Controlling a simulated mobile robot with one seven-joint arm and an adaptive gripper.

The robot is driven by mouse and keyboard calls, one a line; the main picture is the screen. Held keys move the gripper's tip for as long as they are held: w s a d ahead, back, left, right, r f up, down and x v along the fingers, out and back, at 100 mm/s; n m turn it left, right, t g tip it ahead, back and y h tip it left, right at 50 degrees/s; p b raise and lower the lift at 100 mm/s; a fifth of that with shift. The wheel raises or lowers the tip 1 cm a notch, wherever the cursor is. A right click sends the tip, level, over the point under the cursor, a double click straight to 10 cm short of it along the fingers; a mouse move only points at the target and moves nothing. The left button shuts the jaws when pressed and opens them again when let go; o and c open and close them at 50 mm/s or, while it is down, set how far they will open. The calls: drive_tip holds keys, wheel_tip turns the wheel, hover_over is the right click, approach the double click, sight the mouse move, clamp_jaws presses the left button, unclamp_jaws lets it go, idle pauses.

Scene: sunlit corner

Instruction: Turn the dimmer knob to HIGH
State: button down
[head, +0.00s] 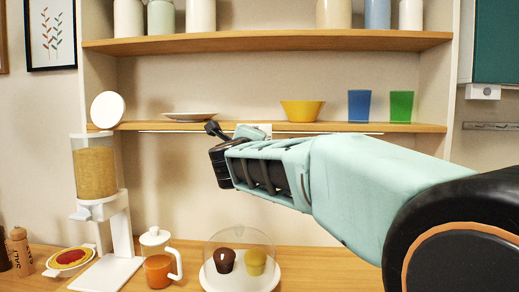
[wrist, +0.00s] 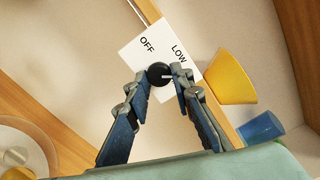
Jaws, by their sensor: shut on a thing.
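The black dimmer knob (wrist: 157,71) is in the upper middle of the wrist view, on a white plate (wrist: 132,52) tilted in the picture. The plate reads OFF at upper left and LOW at upper right; no HIGH label is visible. The knob's white pointer points right, just below the word LOW. My gripper (wrist: 161,79) is shut on the knob, one finger on each side. In the head view my gripper (head: 212,129) is at the shelf's front edge; it hides the knob, and a bit of white plate (head: 262,127) shows behind it.
A yellow bowl (head: 302,111), blue cup (head: 360,106) and green cup (head: 401,106) stand on the shelf right of my gripper. Below are a domed muffin stand (head: 267,283), a jug (head: 158,267) and a dispenser (head: 96,170).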

drive_tip(key=m+b, duration=0.3)
drive_tip(key=m, duration=0.2)
drive_tip(key=m+b, duration=0.2)
drive_tip(key=m, duration=0.3)
drive_tip(key=shift+a+f+b, duration=0.1)
drive_tip(key=shift+f+b, duration=0.1)
drive_tip(key=shift+b, duration=0.2)
drive_tip(key=shift+m, duration=0.5)
drive_tip(key=c, duration=1.7)
unclamp_jaws()
drive_tip(key=shift+r, duration=0.1)
wheel_tip(320, 180, up, 10)
drive_tip(key=shift+f, duration=0.1)
